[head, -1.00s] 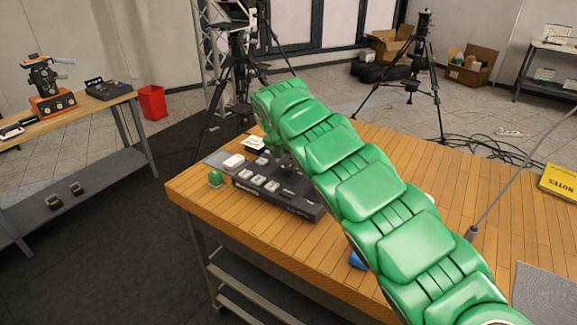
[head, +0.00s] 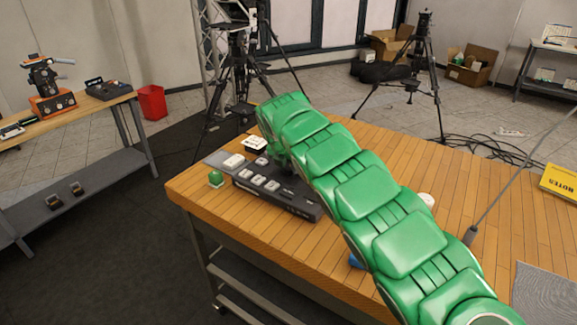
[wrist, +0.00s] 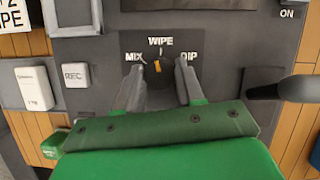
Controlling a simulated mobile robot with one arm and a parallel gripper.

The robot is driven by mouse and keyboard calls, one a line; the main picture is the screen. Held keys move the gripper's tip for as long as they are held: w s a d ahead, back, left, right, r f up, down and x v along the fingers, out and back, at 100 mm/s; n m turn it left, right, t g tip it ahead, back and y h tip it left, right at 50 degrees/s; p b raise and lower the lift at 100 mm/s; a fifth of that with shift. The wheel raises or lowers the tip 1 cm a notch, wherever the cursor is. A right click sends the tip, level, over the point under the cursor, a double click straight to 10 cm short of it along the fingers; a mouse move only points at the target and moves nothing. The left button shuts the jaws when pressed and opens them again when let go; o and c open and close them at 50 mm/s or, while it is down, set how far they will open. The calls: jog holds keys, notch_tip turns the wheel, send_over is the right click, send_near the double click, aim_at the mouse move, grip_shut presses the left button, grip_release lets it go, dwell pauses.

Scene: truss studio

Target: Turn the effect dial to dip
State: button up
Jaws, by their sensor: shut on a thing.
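The effect dial (wrist: 158,76) is a small dark knob on a dark grey switcher panel, with MIX on its left, WIPE above and DIP on its right. Its orange pointer mark faces roughly up towards WIPE. My gripper (wrist: 160,78) is shut on the dial, with one grey finger on each side. Part of the knob is hidden between the fingers. In the head view the switcher (head: 291,200) lies near the table's left corner, and my green arm reaches over it and hides the dial.
A black lever (wrist: 282,88) stands close to the right of my gripper. A white REC button (wrist: 76,75) is on the left. A small green object (head: 216,179) sits beside the switcher. The wooden table (head: 400,150) is mostly clear behind my arm.

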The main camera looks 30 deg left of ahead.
jog(key=shift+a+r+m, duration=0.1)
jog(key=shift+m, duration=0.2)
jog(key=shift+a+m+h, duration=0.15)
jog(key=shift+m+h, duration=0.35)
jog(key=shift+m, duration=0.7)
jog(key=shift+m+h, duration=0.8)
jog(key=shift+m, duration=1.3)
jog(key=shift+g, duration=0.3)
jog(key=shift+m+h, duration=0.4)
jog(key=shift+m, duration=0.7)
jog(key=o, duration=1)
jog(key=shift+o, duration=0.2)
jog(key=shift+w, duration=0.1)
jog(key=shift+d+n+y, duration=0.2)
jog(key=shift+n+y, duration=0.3)
jog(key=shift+n, duration=1.1)
